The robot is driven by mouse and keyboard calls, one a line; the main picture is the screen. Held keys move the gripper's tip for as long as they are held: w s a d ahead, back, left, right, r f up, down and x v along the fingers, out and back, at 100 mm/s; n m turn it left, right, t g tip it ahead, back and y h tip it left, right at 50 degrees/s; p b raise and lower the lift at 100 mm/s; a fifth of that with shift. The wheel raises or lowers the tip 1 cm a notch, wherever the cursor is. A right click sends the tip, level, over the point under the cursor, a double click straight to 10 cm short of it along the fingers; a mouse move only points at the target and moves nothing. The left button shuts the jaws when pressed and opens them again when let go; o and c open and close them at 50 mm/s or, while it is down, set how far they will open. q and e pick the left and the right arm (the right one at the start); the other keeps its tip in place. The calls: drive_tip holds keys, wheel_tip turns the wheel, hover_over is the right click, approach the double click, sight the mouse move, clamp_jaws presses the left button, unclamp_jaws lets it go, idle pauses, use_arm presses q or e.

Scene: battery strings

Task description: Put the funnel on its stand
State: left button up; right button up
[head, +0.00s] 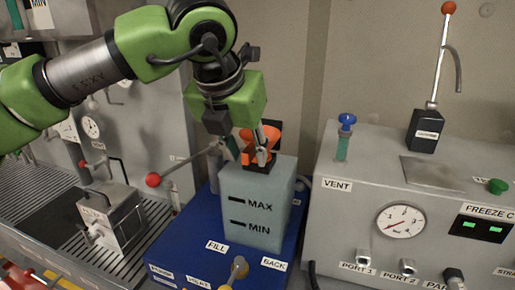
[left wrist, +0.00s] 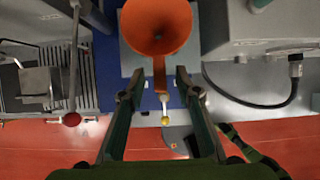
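The orange funnel (head: 274,133) is at the top of the pale grey tank (head: 257,205) marked MAX and MIN; its lower end is hidden. In the left wrist view the funnel (left wrist: 157,25) shows its round mouth, with a narrow orange handle pointing towards my gripper. My left gripper (head: 249,156) is above the tank, beside the funnel. In the left wrist view its fingers (left wrist: 160,73) are apart on both sides of the handle, with a gap on each side. I cannot make out the stand for certain. My right gripper is not in view.
The tank stands on a blue base (head: 205,243) with FILL and BACK labels. A lever with a red ball (head: 153,180) reaches out left of the tank. A grey panel with a gauge (head: 400,222) and a blue-topped vent (head: 345,135) stands close on the right.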

use_arm(q)
clamp_jaws()
drive_tip(key=shift+r, duration=0.15)
drive_tip(key=shift+r+p, duration=0.95)
drive_tip(key=shift+r, duration=0.95)
